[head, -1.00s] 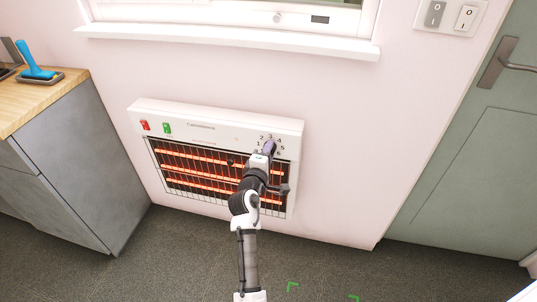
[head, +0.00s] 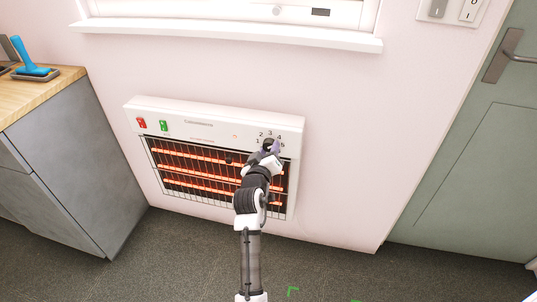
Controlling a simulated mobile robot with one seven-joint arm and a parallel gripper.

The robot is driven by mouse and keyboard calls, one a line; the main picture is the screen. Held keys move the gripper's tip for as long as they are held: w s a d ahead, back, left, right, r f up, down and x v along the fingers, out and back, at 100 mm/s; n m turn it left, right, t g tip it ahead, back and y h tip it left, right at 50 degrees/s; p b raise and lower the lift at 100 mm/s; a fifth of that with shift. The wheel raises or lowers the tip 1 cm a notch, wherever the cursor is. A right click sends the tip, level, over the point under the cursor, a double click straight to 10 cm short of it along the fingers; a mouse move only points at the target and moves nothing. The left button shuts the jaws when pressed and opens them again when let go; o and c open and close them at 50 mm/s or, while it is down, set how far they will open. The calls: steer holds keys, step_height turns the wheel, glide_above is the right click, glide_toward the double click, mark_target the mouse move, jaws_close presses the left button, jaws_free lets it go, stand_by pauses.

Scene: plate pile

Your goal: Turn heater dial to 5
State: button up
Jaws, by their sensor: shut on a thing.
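The heater (head: 198,125) is a white wall unit with glowing orange bars behind a wire grille. Its dial (head: 268,143) is a dark knob at the upper right of the panel, ringed by printed numbers, of which 1, 2, 3 and 4 can be read. My gripper (head: 271,147) is at the dial and shut on it. My wrist covers the lower part of the dial and some of the numbers. The dial's pointer is too small and too covered to read.
A red switch (head: 141,123) and a green switch (head: 164,126) sit at the panel's left. A grey cabinet (head: 70,165) with a wooden top stands left. A window sill (head: 230,37) runs above, and a green door (head: 470,170) is at right. The floor in front is open.

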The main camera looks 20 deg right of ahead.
steer(key=m+b, duration=0.2)
steer(key=m, duration=0.1)
steer(key=shift+f, duration=0.25)
steer(key=shift+r+m+t+b, duration=0.1)
steer(key=shift+m+t+b, duration=0.2)
steer(key=shift+m+b, duration=1.05)
steer(key=shift+m+y+p, duration=0.3)
steer(key=shift+m+p, duration=0.2)
steer(key=shift+m, duration=0.05)
steer(key=o, duration=1)
steer(key=f+v, duration=0.1)
steer(key=v, duration=1.2)
steer(key=shift+s+a+r, duration=0.3)
steer(key=shift+r, duration=0.15)
